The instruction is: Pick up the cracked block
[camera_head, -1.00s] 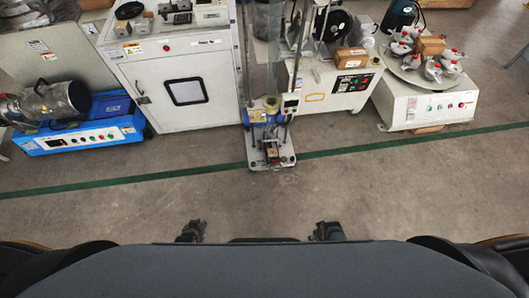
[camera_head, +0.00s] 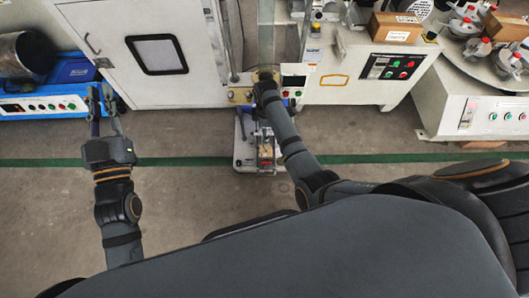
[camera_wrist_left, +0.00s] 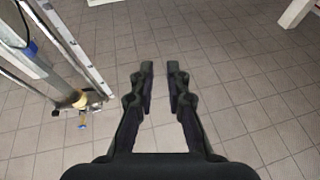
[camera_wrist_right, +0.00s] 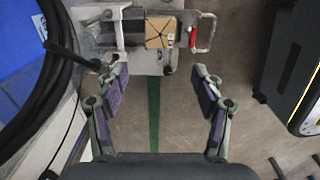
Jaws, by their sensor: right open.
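The cracked block (camera_wrist_right: 160,33) is a tan block with dark branching crack lines on its face. In the right wrist view it sits at the top middle on the grey base of the tester (camera_wrist_right: 120,38), beside a red-handled clamp (camera_wrist_right: 198,36). My right gripper (camera_wrist_right: 160,82) is open and empty, with its fingers spread wide, apart from the block. In the head view my right arm reaches to the tester column and its fingers are not clear. My left gripper (camera_head: 100,92) is open and empty in front of the blue machine; its fingers show close together in the left wrist view (camera_wrist_left: 160,70).
A white cabinet (camera_head: 110,65) stands left of the tester. A machine with buttons (camera_head: 375,78) and a turntable machine (camera_head: 495,115) stand at the right. A dark cable (camera_wrist_right: 50,80) runs at the left of the right wrist view. The floor in front is clear.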

